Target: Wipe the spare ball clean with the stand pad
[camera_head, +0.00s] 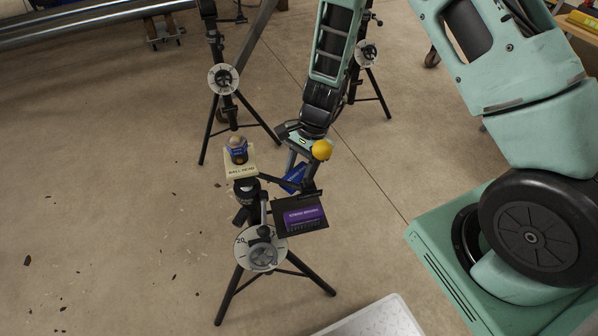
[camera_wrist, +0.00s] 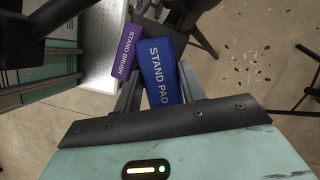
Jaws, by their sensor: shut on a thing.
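A blue stand pad (camera_wrist: 160,72) is between my gripper's fingers (camera_wrist: 158,88) in the wrist view, its label facing the camera. My gripper (camera_head: 295,160) is shut on it. In the head view the pad (camera_head: 294,178) shows partly below my gripper, above the floor behind the front stand. A brownish ball (camera_head: 236,142) rests in a dark blue holder (camera_head: 238,156) on a pale labelled plate, left of my gripper. A yellow ball (camera_head: 321,150) shows at my gripper's right side. Which ball is the spare one I cannot tell.
The front tripod (camera_head: 262,250) bears a dial and a dark tray with a purple stand brush (camera_head: 304,217), also in the wrist view (camera_wrist: 125,51). Two more tripods (camera_head: 224,80) (camera_head: 368,54) stand behind. A pale panel (camera_head: 375,318) is at the bottom. Floor at left is open, with scattered debris.

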